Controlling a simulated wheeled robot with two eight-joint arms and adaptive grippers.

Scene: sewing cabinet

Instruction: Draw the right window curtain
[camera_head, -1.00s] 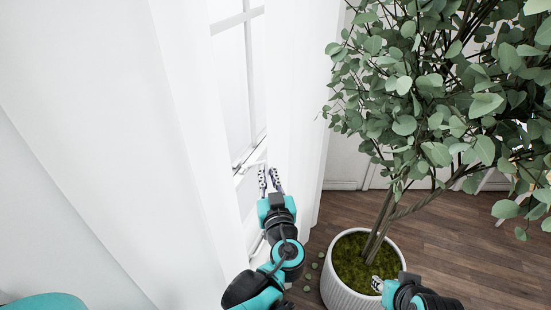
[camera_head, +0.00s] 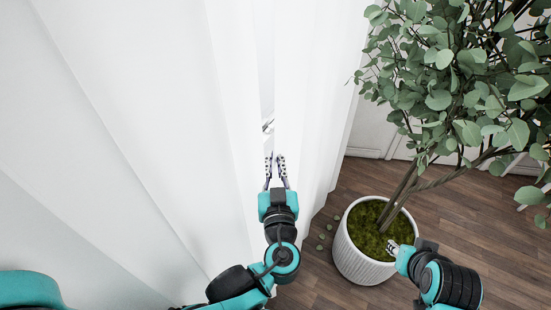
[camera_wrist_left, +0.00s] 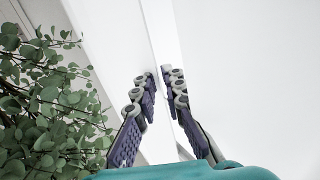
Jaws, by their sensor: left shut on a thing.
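The white right window curtain (camera_head: 315,90) hangs in folds right of a narrow gap, beside the tree. My left gripper (camera_head: 275,160) is at the edge of this curtain, by the gap, shut on its fabric. In the left wrist view my left gripper (camera_wrist_left: 163,78) has its two ribbed fingers close together, with white cloth (camera_wrist_left: 235,60) behind and between them. The exact pinched spot is hidden. My right gripper (camera_head: 391,246) shows in small part above the plant pot, apart from the curtain; its fingers are too small to read.
Another white curtain panel (camera_head: 130,110) fills the left side. A leafy tree stands in a white ribbed pot (camera_head: 357,255) on the wooden floor (camera_head: 440,210), right of the curtain. Its foliage (camera_head: 460,80) hangs over the upper right. Some floor is clear around the pot.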

